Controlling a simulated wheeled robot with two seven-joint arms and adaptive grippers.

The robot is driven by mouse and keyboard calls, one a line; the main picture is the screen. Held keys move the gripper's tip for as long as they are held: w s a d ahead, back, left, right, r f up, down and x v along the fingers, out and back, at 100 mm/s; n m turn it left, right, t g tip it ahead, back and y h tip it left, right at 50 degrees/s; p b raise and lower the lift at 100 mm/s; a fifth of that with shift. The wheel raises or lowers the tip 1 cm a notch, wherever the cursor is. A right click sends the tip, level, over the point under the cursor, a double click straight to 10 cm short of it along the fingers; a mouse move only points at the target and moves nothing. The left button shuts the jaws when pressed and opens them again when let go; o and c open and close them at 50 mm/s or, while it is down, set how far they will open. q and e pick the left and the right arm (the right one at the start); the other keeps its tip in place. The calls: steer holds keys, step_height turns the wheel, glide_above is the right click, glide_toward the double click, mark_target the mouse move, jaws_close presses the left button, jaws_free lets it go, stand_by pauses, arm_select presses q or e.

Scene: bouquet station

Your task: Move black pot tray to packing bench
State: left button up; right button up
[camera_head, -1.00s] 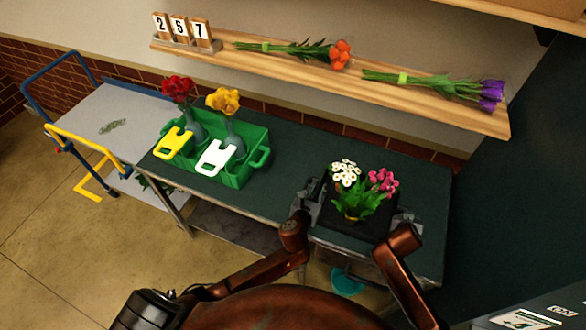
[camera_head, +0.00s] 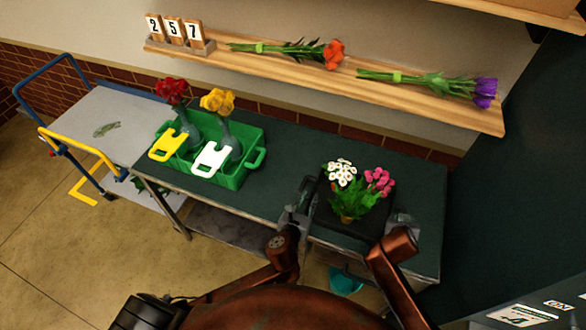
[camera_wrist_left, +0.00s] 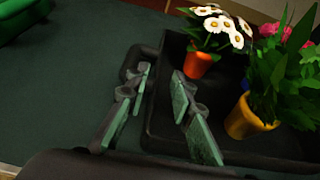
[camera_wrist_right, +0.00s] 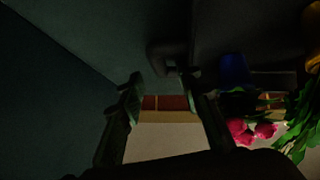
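The black pot tray (camera_head: 328,218) rests on the dark green table at its right part. It holds white daisies (camera_head: 340,172) in an orange pot (camera_wrist_left: 200,64), pink flowers (camera_head: 379,181) with a blue pot (camera_wrist_right: 234,70), and a leafy plant in a yellow pot (camera_wrist_left: 246,122). My left gripper (camera_head: 297,198) is at the tray's left side; in its wrist view (camera_wrist_left: 165,95) the fingers are open, astride the handle side. My right gripper (camera_head: 402,226) is at the tray's right side; its wrist view (camera_wrist_right: 165,97) shows the fingers apart, with a dark handle (camera_wrist_right: 165,57) beyond the tips.
A green crate (camera_head: 231,177) with red and yellow flowers stands left on the table (camera_head: 280,150). A grey cart (camera_head: 115,115) with blue and yellow rails adjoins further left. A wooden shelf (camera_head: 300,75) with two bouquets and number blocks runs behind. Bare tabletop lies between crate and tray.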

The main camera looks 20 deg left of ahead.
steer(key=v, duration=0.5)
steer(key=shift+s+d+r, duration=0.1)
steer(key=shift+s+r, duration=0.1)
